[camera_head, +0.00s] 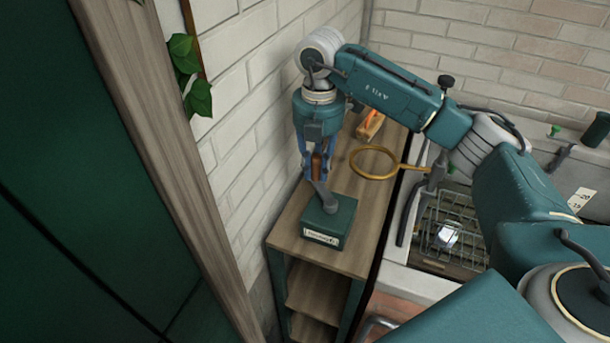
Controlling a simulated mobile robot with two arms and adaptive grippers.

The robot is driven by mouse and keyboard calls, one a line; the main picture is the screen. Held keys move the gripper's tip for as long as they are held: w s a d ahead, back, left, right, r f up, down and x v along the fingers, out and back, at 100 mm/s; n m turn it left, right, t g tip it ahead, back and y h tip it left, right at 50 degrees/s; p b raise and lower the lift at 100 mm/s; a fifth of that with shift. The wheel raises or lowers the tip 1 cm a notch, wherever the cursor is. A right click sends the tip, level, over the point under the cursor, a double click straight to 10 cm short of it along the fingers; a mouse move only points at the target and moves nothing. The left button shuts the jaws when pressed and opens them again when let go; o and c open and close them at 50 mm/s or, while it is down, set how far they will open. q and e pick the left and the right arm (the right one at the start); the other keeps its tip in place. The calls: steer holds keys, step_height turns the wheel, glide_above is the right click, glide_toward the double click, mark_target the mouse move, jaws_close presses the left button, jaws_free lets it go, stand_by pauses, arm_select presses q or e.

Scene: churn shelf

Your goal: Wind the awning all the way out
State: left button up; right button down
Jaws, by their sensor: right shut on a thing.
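A dark green box (328,221) with a cream label on its front stands on the near end of the wooden shelf top. A grey crank arm (325,195) rises at a tilt from its top and carries a brown handle (317,165). My right gripper (315,169) points down from above and is shut on the brown handle. The fingers hide part of the handle. My left gripper is not in view. The awning itself does not show.
The wooden shelf (350,245) stands against a white brick wall. A brass ring (374,149) with a handle and a wooden block with an orange part (370,125) are behind the box. A sink with a wire rack (452,228) is at right. A wood-edged dark green panel fills the left.

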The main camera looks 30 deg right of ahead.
steer(key=s+d+b, duration=0.2)
steer(key=s+d, duration=0.5)
steer(key=s, duration=0.1)
steer(key=s+a, duration=0.2)
steer(key=s, duration=0.3)
steer(key=a+p, duration=0.1)
steer(key=a, duration=1)
steer(key=shift+w, duration=0.15)
steer(key=c, duration=1.5)
jaws_free()
steer(key=shift+s+d, duration=0.15)
steer(key=shift+s, duration=0.15)
steer(key=shift+o, duration=0.2)
